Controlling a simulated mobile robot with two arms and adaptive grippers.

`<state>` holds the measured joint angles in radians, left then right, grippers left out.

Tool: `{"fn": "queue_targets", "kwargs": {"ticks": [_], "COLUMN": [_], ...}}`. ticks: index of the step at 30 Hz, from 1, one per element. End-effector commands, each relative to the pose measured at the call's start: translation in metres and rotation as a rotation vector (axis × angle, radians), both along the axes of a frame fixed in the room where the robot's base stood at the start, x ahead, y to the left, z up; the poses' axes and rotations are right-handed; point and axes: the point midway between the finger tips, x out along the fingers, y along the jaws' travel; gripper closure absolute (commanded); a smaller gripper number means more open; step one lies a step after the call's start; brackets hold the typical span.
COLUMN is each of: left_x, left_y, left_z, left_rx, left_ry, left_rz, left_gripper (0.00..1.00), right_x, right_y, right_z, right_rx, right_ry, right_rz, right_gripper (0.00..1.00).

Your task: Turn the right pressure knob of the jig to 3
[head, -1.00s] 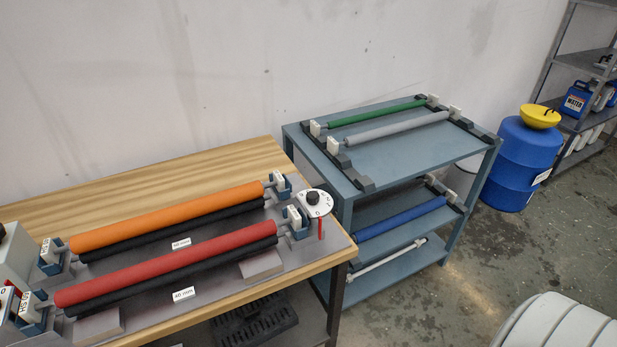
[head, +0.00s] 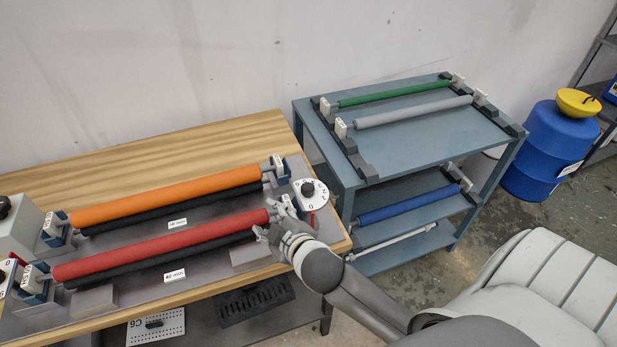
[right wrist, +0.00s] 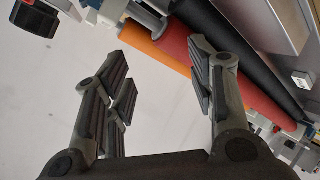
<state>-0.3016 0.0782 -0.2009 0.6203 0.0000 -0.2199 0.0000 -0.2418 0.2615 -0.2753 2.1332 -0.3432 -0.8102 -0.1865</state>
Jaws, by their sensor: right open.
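The right pressure knob (head: 308,188) is black and sits on a round white dial at the right end of the jig (head: 210,260). The dial's marks are too small to read surely, so I cannot tell its setting. My right gripper (head: 274,218) is open and empty, left of and nearer than the dial, over the right end of the red roller (head: 160,245). In the right wrist view, its fingers (right wrist: 158,65) are spread apart, with nothing between them. A black part (right wrist: 40,18) shows at that view's top left; I cannot tell if it is the knob. My left gripper is out of view.
An orange roller (head: 165,195) lies behind the red one, with end brackets (head: 278,168) close to the dial. A blue shelf cart (head: 430,135) with rollers stands to the right. A blue drum (head: 545,150) is farther right. The wooden bench is bare at the back.

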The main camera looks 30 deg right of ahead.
Motion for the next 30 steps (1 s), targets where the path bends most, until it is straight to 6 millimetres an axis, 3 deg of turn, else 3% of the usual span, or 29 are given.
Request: {"fn": "queue_targets", "kwargs": {"ticks": [3, 7, 12, 15, 19, 23, 26, 30], "left_x": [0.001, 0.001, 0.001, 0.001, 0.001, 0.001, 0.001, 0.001], "left_y": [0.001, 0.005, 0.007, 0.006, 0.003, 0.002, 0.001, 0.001], "left_z": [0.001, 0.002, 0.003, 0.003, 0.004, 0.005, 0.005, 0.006], "left_rx": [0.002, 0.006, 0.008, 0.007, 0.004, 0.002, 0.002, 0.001], "left_ry": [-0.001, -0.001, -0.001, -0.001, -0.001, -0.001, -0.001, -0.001], "left_rz": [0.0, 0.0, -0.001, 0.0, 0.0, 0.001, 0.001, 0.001], "left_gripper": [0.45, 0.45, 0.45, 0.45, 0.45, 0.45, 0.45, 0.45], "right_x": [0.04, 0.068, 0.072, 0.061, 0.043, 0.026, 0.018, 0.018], "right_y": [0.018, 0.052, 0.109, 0.142, 0.176, 0.191, 0.187, 0.152], "right_z": [0.059, 0.129, 0.2, 0.222, 0.227, 0.209, 0.184, 0.145], "right_rx": [-0.158, -0.378, -0.701, -0.903, -1.174, -1.445, -1.649, -1.906], "right_ry": [-0.238, -0.527, -0.888, -1.08, -1.299, -1.472, -1.564, -1.612], "right_rz": [0.135, 0.311, 0.561, 0.719, 0.94, 1.188, 1.405, 1.755], "right_gripper": [0.49, 0.49, 0.49, 0.49, 0.49, 0.49, 0.49, 0.49]}}
